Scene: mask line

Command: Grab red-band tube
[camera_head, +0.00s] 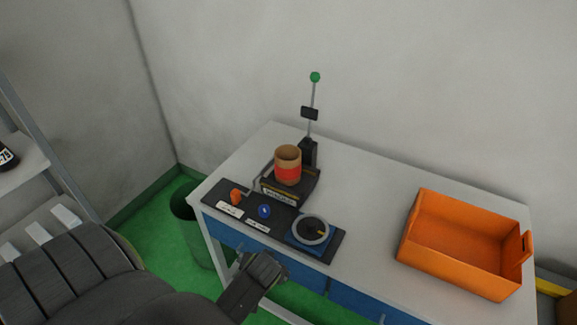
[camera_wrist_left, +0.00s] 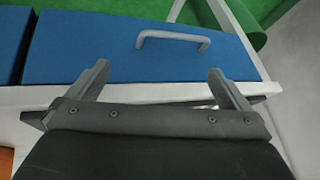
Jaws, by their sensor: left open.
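The red-band tube (camera_head: 288,173) is a brown cylinder with a red band around it. It stands upright on a small black stand (camera_head: 291,191) towards the back left of the table. My left gripper (camera_head: 267,264) is in front of the table's near edge, lower than the tube in the picture and well apart from it. In the left wrist view the gripper (camera_wrist_left: 162,84) is open and empty, its two fingers spread in front of a blue drawer. The tube is not in the wrist view. My right gripper is in neither view.
A black mat on the table holds an orange knob (camera_head: 236,196), a blue knob (camera_head: 264,211) and a grey ring (camera_head: 311,231). A thin post with a green ball (camera_head: 315,77) rises behind the tube. An orange bin (camera_head: 465,245) stands at right. The table middle is clear.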

